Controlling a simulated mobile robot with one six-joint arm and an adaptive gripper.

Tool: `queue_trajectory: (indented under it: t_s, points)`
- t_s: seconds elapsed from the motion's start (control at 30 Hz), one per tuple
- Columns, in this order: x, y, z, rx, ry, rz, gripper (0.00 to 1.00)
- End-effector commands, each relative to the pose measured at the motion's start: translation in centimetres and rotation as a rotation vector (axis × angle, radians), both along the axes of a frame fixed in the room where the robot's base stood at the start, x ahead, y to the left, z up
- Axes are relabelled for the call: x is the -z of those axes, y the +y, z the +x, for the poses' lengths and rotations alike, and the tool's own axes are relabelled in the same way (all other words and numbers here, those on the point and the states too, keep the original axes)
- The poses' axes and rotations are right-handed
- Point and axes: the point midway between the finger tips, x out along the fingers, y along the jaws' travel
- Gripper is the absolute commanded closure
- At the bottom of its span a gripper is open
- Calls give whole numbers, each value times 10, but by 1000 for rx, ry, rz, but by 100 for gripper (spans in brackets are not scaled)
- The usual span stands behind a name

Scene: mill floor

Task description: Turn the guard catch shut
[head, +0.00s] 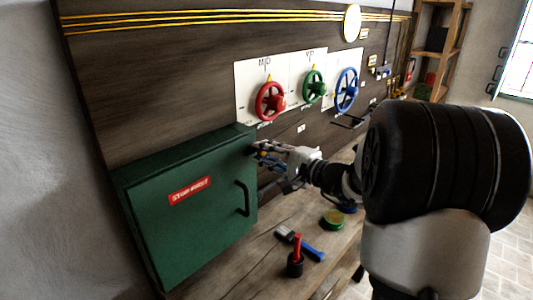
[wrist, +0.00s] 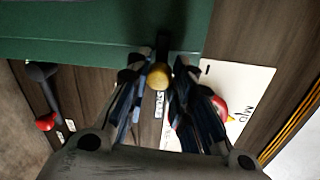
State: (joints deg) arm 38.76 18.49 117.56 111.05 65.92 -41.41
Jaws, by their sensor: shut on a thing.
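The green guard box (head: 190,215) is mounted on the dark wooden panel, with its door closed, a black handle and a red label that seems to read "STOP FIRST". In the wrist view the box (wrist: 80,35) lies across the top. A dark catch arm (wrist: 162,44) with a yellow knob (wrist: 158,77) stands at the box's edge. My gripper (head: 260,152) is at the box's upper right side. In the wrist view its two fingertips close on either side of the yellow knob. The catch is hidden behind my gripper in the head view.
Red (head: 270,101), green (head: 313,86) and blue (head: 346,91) handwheels stand on white plates to the right. The bench below holds a brush (head: 311,252), a black pot with a red handle (head: 296,264) and a green-yellow round item (head: 333,219).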

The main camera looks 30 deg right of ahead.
Motion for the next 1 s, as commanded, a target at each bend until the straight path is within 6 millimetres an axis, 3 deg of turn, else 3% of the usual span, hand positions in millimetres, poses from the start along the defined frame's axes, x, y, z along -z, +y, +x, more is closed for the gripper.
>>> queue_trajectory:
  t_s: [0.33, 0.67, 0.83, 1.0]
  points:
    - [1, 0, 0, -1, 1, 1, 58]
    - [0, -1, -1, 0, 0, 1, 58]
    - [-2, -8, -18, 3, 0, 0, 58]
    - [-4, -21, -53, 6, 1, 0, 58]
